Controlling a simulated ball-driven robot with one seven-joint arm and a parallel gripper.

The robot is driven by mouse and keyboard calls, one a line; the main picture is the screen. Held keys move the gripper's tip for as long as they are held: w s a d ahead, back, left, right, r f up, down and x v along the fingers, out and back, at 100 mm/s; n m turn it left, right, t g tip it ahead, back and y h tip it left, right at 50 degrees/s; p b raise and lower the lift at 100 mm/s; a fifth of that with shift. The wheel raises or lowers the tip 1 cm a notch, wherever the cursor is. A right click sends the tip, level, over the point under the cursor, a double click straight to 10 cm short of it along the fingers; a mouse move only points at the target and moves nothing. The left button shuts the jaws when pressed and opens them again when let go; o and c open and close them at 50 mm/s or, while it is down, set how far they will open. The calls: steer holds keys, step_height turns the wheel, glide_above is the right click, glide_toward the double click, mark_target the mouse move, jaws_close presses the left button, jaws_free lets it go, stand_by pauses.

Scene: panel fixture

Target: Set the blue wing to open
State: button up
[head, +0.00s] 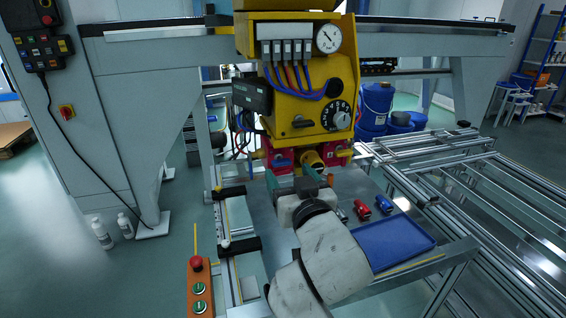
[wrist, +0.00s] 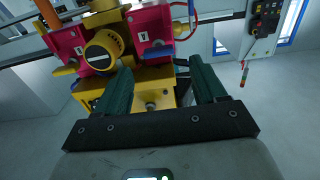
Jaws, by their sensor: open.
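The blue wing (head: 282,161) sits on the left red block under the yellow head, and its setting is too small to read. In the wrist view, the blue wing (wrist: 158,49) is on the front of the right-hand red block, close beyond the fingertips. My gripper (head: 302,182) is open and just below and in front of the red blocks. In the wrist view, my gripper (wrist: 160,76) has its two green fingers spread with nothing between them. I cannot tell whether a finger touches anything.
A yellow round knob (wrist: 102,49) sits between the two red blocks, close to the wing. The yellow head (head: 300,95) with hoses and a dial is above. A blue tray (head: 395,243), a red part (head: 362,210) and a blue part (head: 384,204) lie on the table.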

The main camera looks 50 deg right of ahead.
mark_target(283, 163)
steer(key=shift+x, duration=2.5)
steer(key=shift+c, duration=0.5)
steer(key=shift+s, duration=0.1)
steer(key=c, duration=1)
steer(key=shift+o, duration=0.2)
steer(key=shift+p, duration=0.3)
